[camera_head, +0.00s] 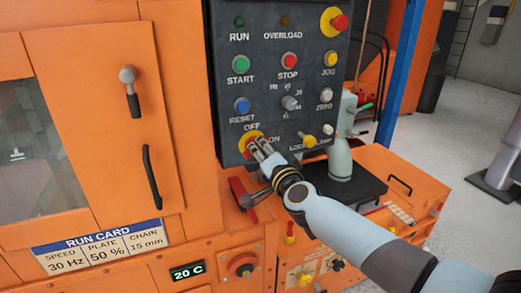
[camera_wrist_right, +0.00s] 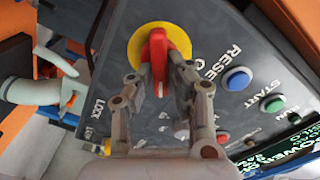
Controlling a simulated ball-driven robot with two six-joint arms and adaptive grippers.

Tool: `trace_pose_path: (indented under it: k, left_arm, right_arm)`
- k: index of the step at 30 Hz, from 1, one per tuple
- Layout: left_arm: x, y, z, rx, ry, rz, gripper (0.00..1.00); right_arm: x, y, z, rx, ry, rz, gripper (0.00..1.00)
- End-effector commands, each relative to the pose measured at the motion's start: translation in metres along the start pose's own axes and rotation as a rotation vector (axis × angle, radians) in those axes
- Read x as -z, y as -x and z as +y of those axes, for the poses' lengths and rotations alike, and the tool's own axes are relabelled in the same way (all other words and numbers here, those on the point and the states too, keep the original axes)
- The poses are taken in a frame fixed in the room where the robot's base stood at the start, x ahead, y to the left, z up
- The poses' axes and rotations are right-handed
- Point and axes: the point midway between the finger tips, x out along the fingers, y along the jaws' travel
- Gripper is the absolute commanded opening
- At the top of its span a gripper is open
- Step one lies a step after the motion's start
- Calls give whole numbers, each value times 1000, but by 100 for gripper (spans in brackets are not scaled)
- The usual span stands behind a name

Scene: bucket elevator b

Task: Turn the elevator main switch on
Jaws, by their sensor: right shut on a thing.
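The elevator main switch is a red handle on a round yellow plate (camera_head: 246,138) at the lower left of the dark control panel. OFF is printed above it and ON to its right. My right gripper (camera_head: 259,147) reaches it from the lower right and covers most of the handle. In the right wrist view the red handle (camera_wrist_right: 158,52) stands out from the yellow plate (camera_wrist_right: 134,44), and the fingers of my right gripper (camera_wrist_right: 162,78) are shut on its two sides. I cannot tell exactly which mark the handle points to. My left gripper is not in view.
On the panel (camera_head: 262,60) are a green START button (camera_head: 240,65), a red STOP button (camera_head: 288,60), a blue RESET button (camera_head: 242,105) and a yellow lockout knob (camera_head: 309,141) close to my gripper. A red-handled lever (camera_head: 243,195) sits just below.

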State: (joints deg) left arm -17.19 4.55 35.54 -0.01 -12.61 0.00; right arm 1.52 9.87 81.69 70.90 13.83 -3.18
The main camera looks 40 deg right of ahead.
Motion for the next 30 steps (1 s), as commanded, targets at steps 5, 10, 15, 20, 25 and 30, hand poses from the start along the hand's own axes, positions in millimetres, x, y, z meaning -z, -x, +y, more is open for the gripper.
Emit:
trace_pose_path:
  k: [5,10,15,20,25,30]
  left_arm:
    - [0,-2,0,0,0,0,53]
    - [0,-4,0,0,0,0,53]
    - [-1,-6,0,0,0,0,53]
    - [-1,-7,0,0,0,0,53]
    - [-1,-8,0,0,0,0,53]
    - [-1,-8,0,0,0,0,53]
  right_arm:
    - [0,0,2,-1,-164,0,0]
    - [-1,0,4,-1,-310,0,0]
    - [-1,0,4,-1,-429,0,0]
    - [-1,0,5,-1,-511,1,0]
    - [-1,1,5,-2,-563,0,0]
    - [-2,1,6,-2,-587,0,0]
